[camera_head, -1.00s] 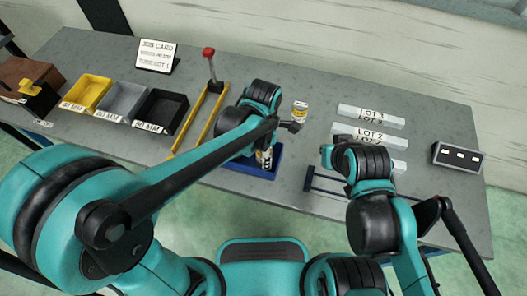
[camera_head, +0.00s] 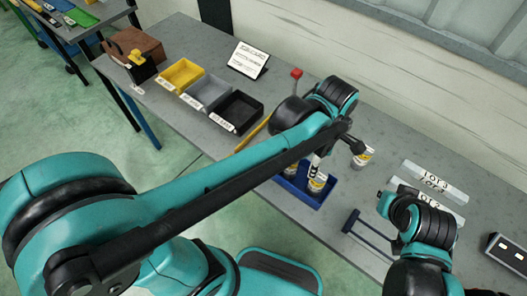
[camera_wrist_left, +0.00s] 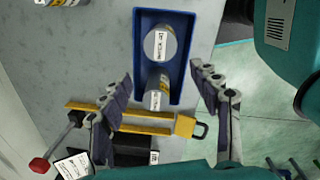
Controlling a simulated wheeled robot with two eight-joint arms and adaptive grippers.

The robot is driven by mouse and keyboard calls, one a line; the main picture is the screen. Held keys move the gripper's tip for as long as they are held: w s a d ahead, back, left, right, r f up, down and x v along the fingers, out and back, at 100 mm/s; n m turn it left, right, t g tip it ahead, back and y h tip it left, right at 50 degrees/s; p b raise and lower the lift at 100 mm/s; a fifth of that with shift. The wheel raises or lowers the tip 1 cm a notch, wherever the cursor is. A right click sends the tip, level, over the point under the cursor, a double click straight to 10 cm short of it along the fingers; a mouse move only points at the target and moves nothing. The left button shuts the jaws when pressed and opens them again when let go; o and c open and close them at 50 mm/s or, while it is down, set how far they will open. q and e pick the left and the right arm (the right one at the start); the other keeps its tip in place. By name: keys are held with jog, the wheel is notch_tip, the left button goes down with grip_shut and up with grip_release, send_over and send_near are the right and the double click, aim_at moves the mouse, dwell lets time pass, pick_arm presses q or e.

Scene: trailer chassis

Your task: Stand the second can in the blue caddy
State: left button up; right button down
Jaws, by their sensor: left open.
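The blue caddy (camera_head: 318,202) sits on the grey table, partly under my left arm in the head view. The left wrist view looks down on the caddy (camera_wrist_left: 141,75). Two cans with grey tops and white labels are inside it, one (camera_wrist_left: 159,46) toward its far end and another (camera_wrist_left: 158,86) nearer my fingers; both appear upright. The head view shows one of them (camera_head: 317,184) clearly. A third can (camera_head: 362,157) stands on the table outside the caddy. My left gripper (camera_wrist_left: 162,72) is open, its fingers apart above the caddy's sides. My right gripper (camera_head: 385,203) is mostly hidden.
Yellow (camera_head: 181,74), grey (camera_head: 207,93) and black (camera_head: 236,112) bins stand left of the caddy. Clear labelled lot strips (camera_head: 435,182) and a dark block (camera_head: 508,252) are to the right.

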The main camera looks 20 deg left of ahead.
pick_arm(q)
jog(key=s+a+m+t, duration=0.2)
jog(key=a+m+t, duration=0.1)
jog(key=a+m, duration=0.5)
jog(key=s+a+m+t, duration=0.2)
jog(key=a+m+t, duration=0.1)
jog(key=a+m, duration=0.6)
jog(key=shift+s+r+m+t, duration=0.3)
jog(key=shift+s+r+m, duration=0.1)
